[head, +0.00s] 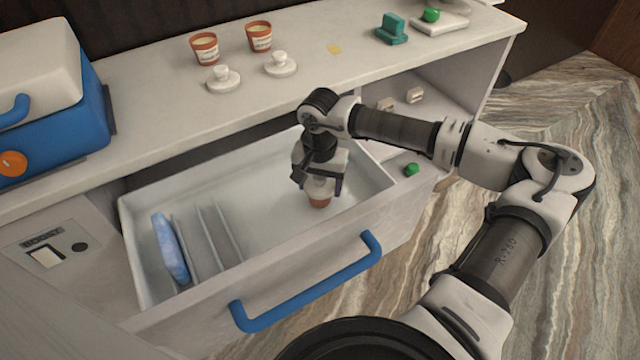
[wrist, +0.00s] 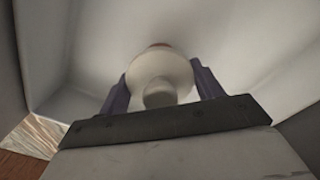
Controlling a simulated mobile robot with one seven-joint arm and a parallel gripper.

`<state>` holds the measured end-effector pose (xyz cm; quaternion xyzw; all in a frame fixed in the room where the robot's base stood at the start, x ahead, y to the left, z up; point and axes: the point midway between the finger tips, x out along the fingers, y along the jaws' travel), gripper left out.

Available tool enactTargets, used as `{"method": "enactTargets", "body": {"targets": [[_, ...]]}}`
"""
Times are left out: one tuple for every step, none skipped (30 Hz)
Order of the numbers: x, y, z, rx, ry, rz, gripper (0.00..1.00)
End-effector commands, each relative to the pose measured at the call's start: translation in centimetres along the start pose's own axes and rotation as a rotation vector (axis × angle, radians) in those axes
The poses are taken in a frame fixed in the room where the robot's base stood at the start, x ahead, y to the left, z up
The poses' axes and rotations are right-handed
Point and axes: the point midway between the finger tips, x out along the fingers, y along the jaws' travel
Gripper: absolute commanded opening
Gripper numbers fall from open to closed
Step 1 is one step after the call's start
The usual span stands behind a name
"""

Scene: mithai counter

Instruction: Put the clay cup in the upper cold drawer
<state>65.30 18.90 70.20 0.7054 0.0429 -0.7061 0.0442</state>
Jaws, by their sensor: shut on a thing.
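The clay cup (head: 320,200) is terracotta with a white knobbed lid on top, and it is inside the open drawer (head: 285,222), near the right part. My gripper (head: 319,186) is above it, pointing down, shut on the cup at its lid. In the wrist view the white lid and its knob (wrist: 159,85) sit between the two fingers of my gripper (wrist: 160,92), with a bit of reddish clay beyond. The cup's base is at or very near the drawer floor; I cannot tell whether it touches.
A blue pack (head: 170,248) and upright dividers (head: 218,236) stand in the drawer's left part. The blue handle (head: 305,285) is on its front. Two cups (head: 205,48) (head: 259,36) and two white lids (head: 223,78) (head: 281,64) are on the counter (head: 150,100). A blue cooler (head: 55,120) stands left.

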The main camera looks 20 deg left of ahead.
Motion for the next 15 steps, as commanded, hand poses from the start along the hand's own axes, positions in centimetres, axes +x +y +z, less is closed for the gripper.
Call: {"method": "enactTargets", "body": {"targets": [[0.59, -0.02, 0.04, 0.0, -0.001, 0.0, 0.39], [0.81, -0.03, 0.04, 0.0, -0.001, 0.0, 0.39], [0.94, -0.03, 0.02, 0.0, 0.0, -0.001, 0.39], [0.96, -0.02, 0.01, 0.0, 0.0, 0.0, 0.39], [0.94, -0.02, -0.01, 0.0, 0.001, 0.0, 0.39], [0.93, -0.02, -0.01, 0.0, 0.001, 0.0, 0.39], [0.93, -0.02, -0.01, 0.0, 0.001, 0.0, 0.39], [0.92, -0.01, -0.01, 0.0, 0.001, 0.0, 0.39], [0.94, -0.01, -0.01, 0.0, 0.001, 0.0, 0.39], [1.01, -0.01, -0.01, 0.0, 0.001, 0.0, 0.39], [1.11, -0.01, -0.01, 0.0, 0.001, 0.0, 0.39], [1.26, -0.01, -0.02, 0.0, 0.001, 0.0, 0.39], [1.35, 0.0, -0.02, 0.0, 0.001, 0.0, 0.39], [1.32, 0.0, -0.01, 0.0, 0.001, 0.0, 0.67], [1.21, 0.0, 0.0, 0.0, 0.001, 0.0, 0.72]]}}
